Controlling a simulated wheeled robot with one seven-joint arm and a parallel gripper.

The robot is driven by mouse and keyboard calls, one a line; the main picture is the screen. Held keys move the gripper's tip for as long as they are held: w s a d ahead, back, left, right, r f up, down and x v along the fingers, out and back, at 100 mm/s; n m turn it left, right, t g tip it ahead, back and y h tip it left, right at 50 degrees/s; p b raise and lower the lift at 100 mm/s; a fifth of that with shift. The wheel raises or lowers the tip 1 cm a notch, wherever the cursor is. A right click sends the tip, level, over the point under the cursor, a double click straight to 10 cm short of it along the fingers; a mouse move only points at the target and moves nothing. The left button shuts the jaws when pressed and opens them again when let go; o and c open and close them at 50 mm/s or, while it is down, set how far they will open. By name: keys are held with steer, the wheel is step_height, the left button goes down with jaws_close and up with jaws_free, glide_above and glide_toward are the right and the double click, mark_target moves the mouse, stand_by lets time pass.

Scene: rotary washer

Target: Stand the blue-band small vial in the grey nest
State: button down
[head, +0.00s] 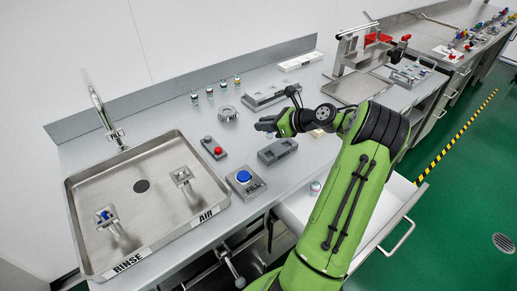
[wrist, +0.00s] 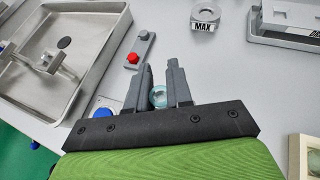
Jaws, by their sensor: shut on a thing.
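My gripper (head: 266,125) is above the bench, left of the elbow of my green arm. In the wrist view its two grey fingers (wrist: 160,88) are shut on a small clear, bluish round vial (wrist: 158,97), seen nearly end-on. Its band is hidden or too small to make out. A grey block with recesses (head: 278,152) lies on the bench just below my gripper in the head view. A round grey ring (head: 228,113) stands behind and left of it, and shows a MAX label in the wrist view (wrist: 205,14). I cannot tell for sure which is the nest.
A long grey fixture (head: 265,98) lies behind my gripper. An open drawer (head: 398,235) juts out in front.

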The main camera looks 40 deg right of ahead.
mark_target(265, 152)
step_height(265, 152, down, 9)
steer(key=b, duration=0.2)
steer(key=shift+r+b, duration=0.1)
steer(key=shift+b, duration=0.25)
steer(key=shift+r, duration=0.1)
steer(key=c, duration=1)
jaws_free()
